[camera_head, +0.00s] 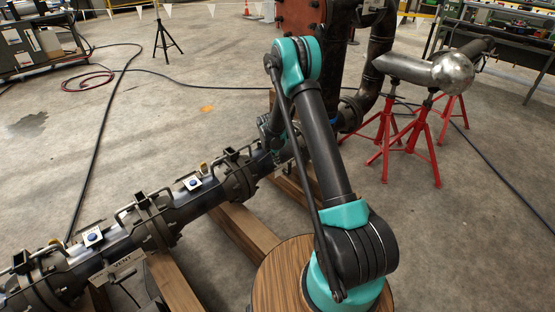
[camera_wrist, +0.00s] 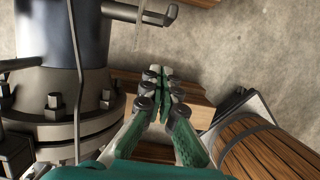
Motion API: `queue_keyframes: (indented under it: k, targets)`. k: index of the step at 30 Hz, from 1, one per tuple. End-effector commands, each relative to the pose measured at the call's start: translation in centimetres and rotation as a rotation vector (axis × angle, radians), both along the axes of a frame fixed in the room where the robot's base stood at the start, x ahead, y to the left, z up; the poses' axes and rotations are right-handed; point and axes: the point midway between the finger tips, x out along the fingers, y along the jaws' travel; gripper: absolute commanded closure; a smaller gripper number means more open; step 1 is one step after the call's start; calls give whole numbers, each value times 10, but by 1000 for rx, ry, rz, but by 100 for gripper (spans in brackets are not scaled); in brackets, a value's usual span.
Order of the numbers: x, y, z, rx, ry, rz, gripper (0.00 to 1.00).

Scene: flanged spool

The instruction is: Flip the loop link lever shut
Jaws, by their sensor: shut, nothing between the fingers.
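My gripper (camera_wrist: 162,78) shows in the wrist view with its fingers together and nothing between them. It is to the right of a bolted flange (camera_wrist: 75,125) on the dark spool, over a wooden beam, apart from the pipe. A dark bent lever-like rod (camera_wrist: 142,14) juts right from the pipe at the top, beyond the fingertips. A thin bent bar (camera_wrist: 77,75) runs past the flange. No label marks either as the loop link lever, so I cannot tell which it is. In the head view my arm hides the fingers and part of the spool (camera_head: 205,198).
Wooden beams (camera_head: 245,229) support the spool. A VENT tag (camera_head: 123,263) hangs at the near left. Red stands (camera_head: 425,135) hold a metal pipe (camera_head: 405,68) at the right. The floor at left is open, crossed by cables.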

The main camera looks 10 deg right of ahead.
Motion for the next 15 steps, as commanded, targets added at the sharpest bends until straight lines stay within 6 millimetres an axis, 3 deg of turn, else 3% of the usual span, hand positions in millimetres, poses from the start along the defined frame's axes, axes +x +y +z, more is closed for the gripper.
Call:
queue_keyframes:
  k: [9,15]
  targets:
    - [9,-12,-58,0,-1,-3,100]
    - [25,-35,-57,0,0,-3,100]
